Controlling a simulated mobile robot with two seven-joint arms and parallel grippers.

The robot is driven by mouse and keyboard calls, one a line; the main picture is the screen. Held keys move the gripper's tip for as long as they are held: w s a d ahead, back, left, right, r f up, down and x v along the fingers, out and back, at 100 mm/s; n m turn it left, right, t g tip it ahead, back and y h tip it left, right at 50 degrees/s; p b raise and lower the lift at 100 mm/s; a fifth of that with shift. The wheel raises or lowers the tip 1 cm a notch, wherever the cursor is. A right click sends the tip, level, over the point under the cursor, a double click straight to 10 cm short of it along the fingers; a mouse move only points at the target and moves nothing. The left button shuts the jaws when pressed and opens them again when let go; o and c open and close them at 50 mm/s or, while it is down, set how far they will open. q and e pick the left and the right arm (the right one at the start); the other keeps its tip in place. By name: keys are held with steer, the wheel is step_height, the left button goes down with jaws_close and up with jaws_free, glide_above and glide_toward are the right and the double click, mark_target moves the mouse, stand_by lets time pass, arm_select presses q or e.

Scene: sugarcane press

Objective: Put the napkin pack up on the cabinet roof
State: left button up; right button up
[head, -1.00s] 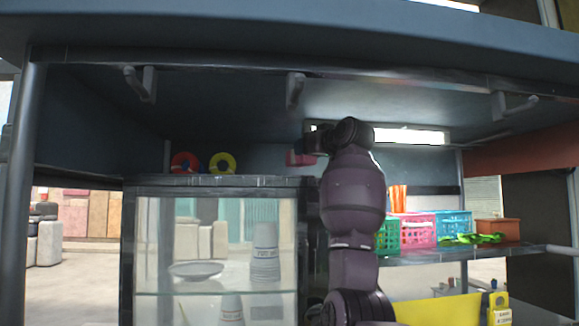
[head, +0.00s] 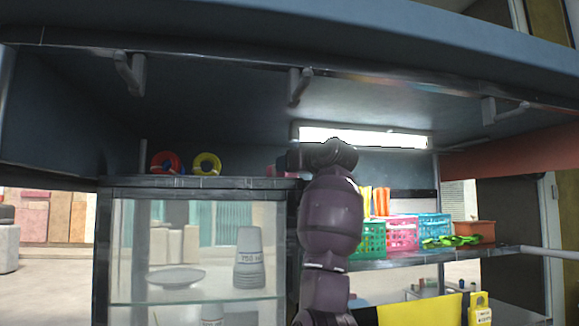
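The glass-fronted cabinet has a dark flat roof (head: 200,183) in the left half of the head view. A small pink thing, apparently the napkin pack (head: 277,171), shows at the right end of this roof, low over it or touching it; I cannot tell which. My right arm rises in front of the cabinet's right edge. Its wrist bends toward the pack, and my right gripper (head: 283,161) is mostly hidden behind the wrist, so its fingers do not show clearly. My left gripper is not in view.
Green (head: 369,240), pink (head: 402,234) and blue baskets (head: 434,227) sit on the right shelf. A bracket (head: 299,86) hangs from the canopy.

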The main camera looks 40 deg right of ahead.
steer(key=shift+s+d, duration=0.15)
steer(key=shift+f, duration=0.15)
steer(key=o, duration=1)
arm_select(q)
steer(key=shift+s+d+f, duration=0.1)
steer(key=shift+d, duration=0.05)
arm_select(e)
steer(key=shift+r, duration=0.2)
arm_select(q)
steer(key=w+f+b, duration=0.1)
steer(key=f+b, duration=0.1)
steer(key=b, duration=0.2)
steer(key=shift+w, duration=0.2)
arm_select(e)
steer(key=s, duration=0.4)
steer(key=s+a, duration=0.1)
steer(key=s, duration=0.6)
steer(key=shift+s+a, duration=0.25)
steer(key=shift+s, duration=0.15)
